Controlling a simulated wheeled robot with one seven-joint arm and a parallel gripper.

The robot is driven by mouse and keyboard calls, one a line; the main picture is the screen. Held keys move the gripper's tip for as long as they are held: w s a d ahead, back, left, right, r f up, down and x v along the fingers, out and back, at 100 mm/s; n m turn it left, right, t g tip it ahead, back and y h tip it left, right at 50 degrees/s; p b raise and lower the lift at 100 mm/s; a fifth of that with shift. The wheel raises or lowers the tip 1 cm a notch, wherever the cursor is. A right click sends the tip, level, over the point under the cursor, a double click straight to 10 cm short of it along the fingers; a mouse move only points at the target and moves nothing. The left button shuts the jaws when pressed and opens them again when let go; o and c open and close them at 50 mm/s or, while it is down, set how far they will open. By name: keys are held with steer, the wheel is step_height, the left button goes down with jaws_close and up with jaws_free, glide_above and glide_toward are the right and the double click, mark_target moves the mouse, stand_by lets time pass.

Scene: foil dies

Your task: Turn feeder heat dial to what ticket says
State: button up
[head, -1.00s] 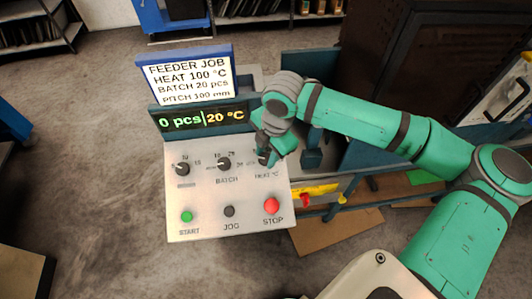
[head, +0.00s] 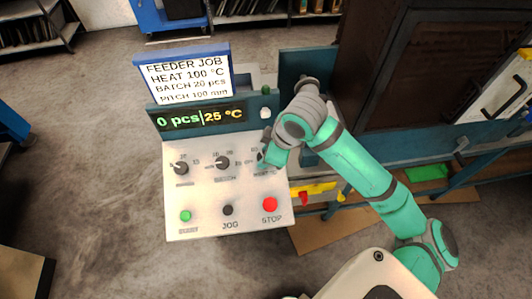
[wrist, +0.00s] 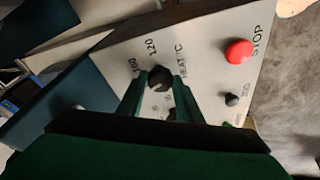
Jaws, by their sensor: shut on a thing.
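The job ticket (head: 186,78) above the panel reads FEEDER JOB, HEAT 100 °C, BATCH 20 pcs, PITCH 100 mm. The display (head: 202,117) below it reads 0 pcs and 25 °C. The heat dial (wrist: 160,78) is a dark round knob at the panel's upper right, beside the label HEAT °C. Marks 100 and 120 show near it in the wrist view. My gripper (wrist: 157,92) is shut on the heat dial. In the head view my gripper (head: 268,155) covers most of that dial, so its pointer is hidden.
The batch dial (head: 222,162) and another dial (head: 181,168) sit to the left on the same panel. The green start button (head: 185,216), black jog button (head: 228,210) and red stop button (head: 270,204) line the lower panel. A dark cabinet stands at right.

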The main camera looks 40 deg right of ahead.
steer(key=m, duration=0.3)
steer(key=m+t, duration=0.1)
steer(key=shift+a+f+m+h, duration=0.1)
steer(key=shift+a+m+h, duration=0.2)
steer(key=m+h, duration=0.1)
steer(key=m, duration=0.4)
steer(key=shift+t, duration=0.3)
steer(key=shift+m, duration=0.4)
steer(key=o, duration=1)
steer(key=shift+s+d, duration=0.1)
steer(key=shift+v, duration=5.4)
steer(key=shift+a, duration=0.25)
